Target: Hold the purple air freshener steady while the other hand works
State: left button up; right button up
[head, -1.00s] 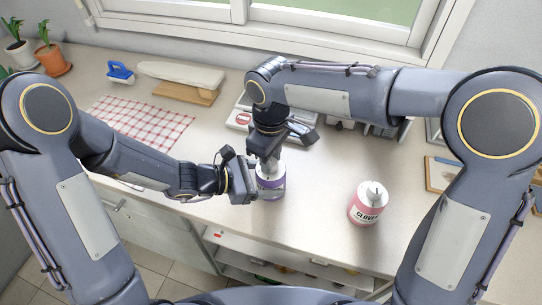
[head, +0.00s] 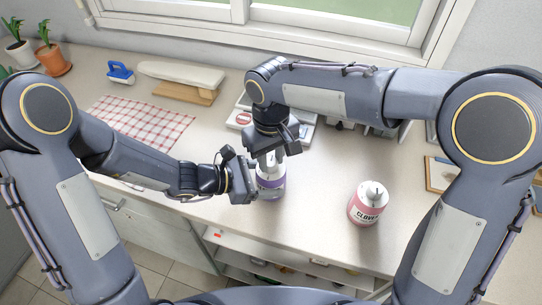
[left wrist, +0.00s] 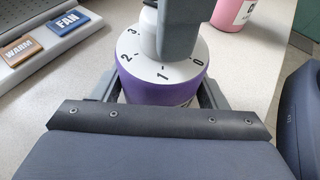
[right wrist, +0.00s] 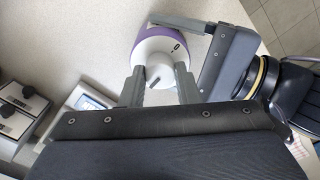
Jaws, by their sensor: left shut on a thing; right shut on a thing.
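The purple air freshener (head: 271,186) stands upright on the counter, with a purple body and a white top. In the left wrist view, the purple body (left wrist: 165,88) is between my left gripper's fingers, below a white dial (left wrist: 165,62) marked 0 to 3. My left gripper (head: 256,183) is shut on the body from the left side. My right gripper (head: 271,154) comes from above and is shut on the knob at the top. The right wrist view shows the dial (right wrist: 153,50) between its fingers, with the 0 mark visible. The fingers partly hide the knob.
A pink "CLOVER" air freshener (head: 367,204) stands to the right on the counter. A panel with WARM and FAN buttons (left wrist: 45,38) lies behind. A checked cloth (head: 140,122), a wooden board (head: 186,93) and a blue-handled item (head: 120,73) are at the back left.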

aim_at(271, 161)
pick_arm(q)
jog(key=shift+s, duration=0.1)
pick_arm(e)
jog(key=o, duration=1)
jog(key=shift+r, duration=0.15)
notch_tip(271, 161, up, 12)
jog(key=shift+f, duration=0.15)
pick_arm(q)
jog(key=o, duration=1.2)
jog(key=shift+a, duration=0.1)
